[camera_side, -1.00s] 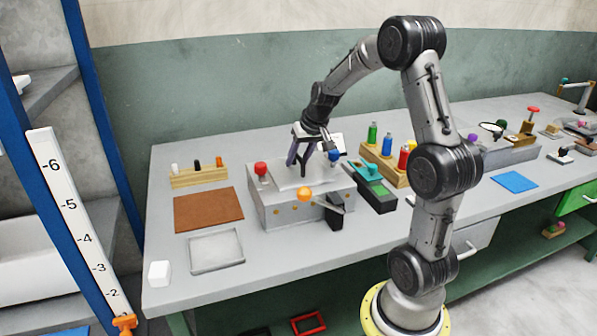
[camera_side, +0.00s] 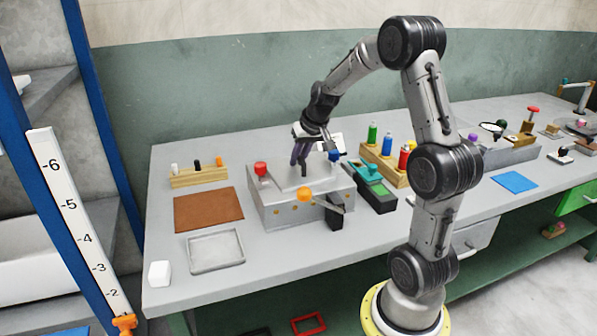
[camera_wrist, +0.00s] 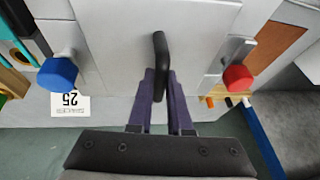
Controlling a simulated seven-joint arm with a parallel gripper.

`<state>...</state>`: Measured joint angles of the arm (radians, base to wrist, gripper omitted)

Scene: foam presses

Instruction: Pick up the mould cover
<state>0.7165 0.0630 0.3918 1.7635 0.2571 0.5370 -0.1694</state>
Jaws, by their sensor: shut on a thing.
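The mould cover (camera_wrist: 118,42) is a flat grey plate with a black bar handle (camera_wrist: 160,62) in its middle. It lies on top of the grey press block (camera_side: 282,210), between a red knob (camera_side: 261,169) and a blue knob (camera_side: 335,155). In the wrist view the red knob (camera_wrist: 237,78) is at right and the blue knob (camera_wrist: 57,73) at left. My gripper (camera_side: 301,170) is above the cover, its purple fingers (camera_wrist: 160,88) pointing down and shut on the handle. The fingers partly hide the handle. I cannot tell any gap under the cover.
An orange knob (camera_side: 304,194) and a black lever part (camera_side: 335,213) are at the block's front. A green-lidded box (camera_side: 374,190) and a rack of coloured bottles (camera_side: 385,163) stand close right. A brown mat (camera_side: 208,209) and a grey tray (camera_side: 216,251) lie left.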

